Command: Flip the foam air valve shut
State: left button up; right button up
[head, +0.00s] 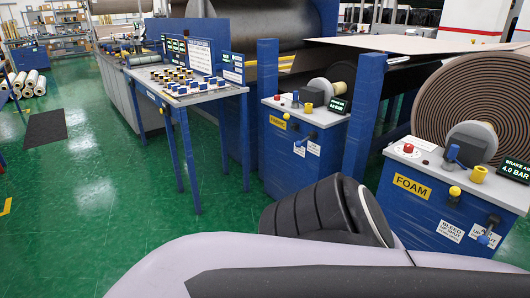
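The foam stand is the blue cabinet (420,212) at right, with a yellow FOAM label (412,187). On its front right is a small valve lever (489,231). It slants down and left from a black pivot to a blue tip, over a white label that it partly covers. A yellow knob (455,191) sits further left, above a white label (450,231) reading BLEED and UP-SHUT. The green brake air display (515,170) reads 4.0 BAR. Neither of my grippers shows; only parts of my own arm, pale and black, fill the bottom.
A similar blue cabinet (290,155) with a yellow label stands left of the foam stand, past a blue post (364,115). A large brown roll (464,90) rises behind the foam stand. A control desk (185,90) stands further left. Green floor (120,190) is open at left.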

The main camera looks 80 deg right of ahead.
aim_at(483, 241)
jog(key=z, duration=4.15)
jog(key=i+u, duration=0.15)
jog(key=u, duration=0.35)
jog(key=i+l+u, duration=0.15)
jog(key=u, duration=0.3)
jog(key=i+l+u, duration=0.2)
jog(key=l, duration=0.15)
jog(key=i+l+u, duration=0.2)
jog(key=l, duration=0.2)
jog(key=i+l, duration=0.1)
jog(key=l, duration=0.2)
jog(key=i+l, duration=0.15)
jog(key=l, duration=0.15)
jog(key=i+l, duration=0.1)
jog(key=l, duration=0.2)
jog(key=i+u, duration=0.05)
